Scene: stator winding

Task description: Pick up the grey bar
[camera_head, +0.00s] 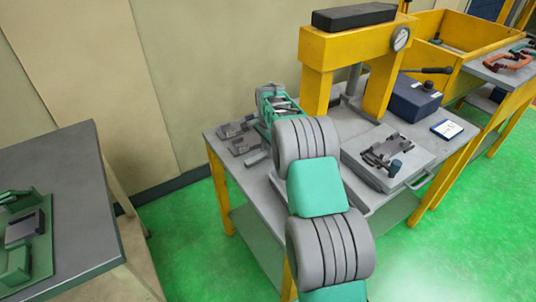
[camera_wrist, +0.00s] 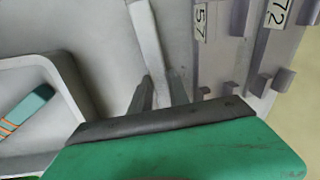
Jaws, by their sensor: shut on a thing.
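The grey bar (camera_wrist: 146,38) is a long, narrow, light grey piece running from the top edge down to my gripper (camera_wrist: 160,92) in the wrist view. My gripper's dark fingers are shut on its lower end. The green gripper body covers the lower part of that view and hides what lies beneath. In the head view my arm reaches over the grey workbench (camera_head: 228,204) and hides my fingertips. I cannot tell there which grey piece is held, or from either view whether the bar is clear of the surface.
In the wrist view, grey holders marked 57 (camera_wrist: 201,22) and 72 (camera_wrist: 278,15) stand right of the bar. A grey tray (camera_wrist: 68,82) with a teal part is at left. A yellow press (camera_head: 316,78) stands on the bench, right of my arm. Another table (camera_head: 85,190) is at left.

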